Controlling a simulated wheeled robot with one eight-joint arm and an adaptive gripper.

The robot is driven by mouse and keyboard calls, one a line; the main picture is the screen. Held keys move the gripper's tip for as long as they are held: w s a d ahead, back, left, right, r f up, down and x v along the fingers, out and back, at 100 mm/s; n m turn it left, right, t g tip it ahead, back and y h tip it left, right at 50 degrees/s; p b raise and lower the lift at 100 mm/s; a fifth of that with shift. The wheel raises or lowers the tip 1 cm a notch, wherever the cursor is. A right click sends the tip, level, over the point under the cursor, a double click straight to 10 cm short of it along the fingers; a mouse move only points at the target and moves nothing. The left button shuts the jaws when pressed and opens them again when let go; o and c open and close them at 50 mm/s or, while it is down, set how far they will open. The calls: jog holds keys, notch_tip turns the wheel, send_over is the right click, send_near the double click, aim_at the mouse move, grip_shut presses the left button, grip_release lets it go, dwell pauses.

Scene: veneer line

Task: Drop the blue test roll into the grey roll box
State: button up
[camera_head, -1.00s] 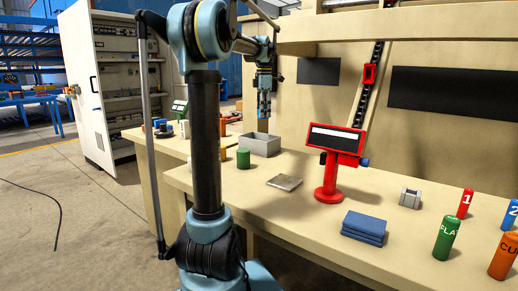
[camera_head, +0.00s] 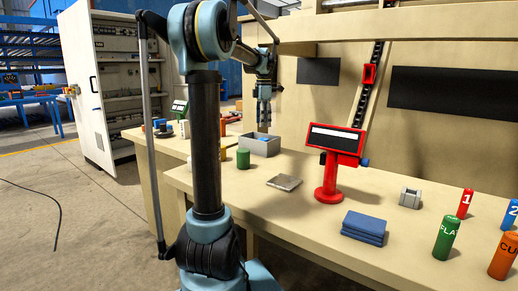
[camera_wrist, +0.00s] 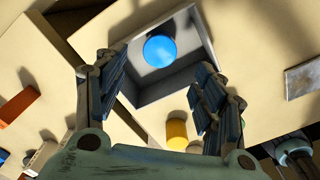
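The blue test roll (camera_wrist: 160,50) shows as a round blue end inside the grey roll box (camera_wrist: 160,95) in the wrist view, close to one inner wall. In the head view a bit of its blue (camera_head: 262,138) shows at the grey box (camera_head: 265,149), below the gripper; the box wall hides the rest. My gripper (camera_head: 264,97) is above the box. In the wrist view my gripper (camera_wrist: 160,72) is open, with its fingers wide apart and nothing between them touching either finger.
A green roll (camera_head: 243,158) and a yellow roll (camera_wrist: 177,134) stand near the box. A flat grey plate (camera_head: 284,182), a red stand with a display (camera_head: 330,180) and folded blue cloths (camera_head: 364,227) lie to the right. Labelled rolls stand at far right.

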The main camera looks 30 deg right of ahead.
notch_tip(320, 180, up, 12)
dwell(0.8)
jog(key=shift+f, duration=0.1)
dwell(0.3)
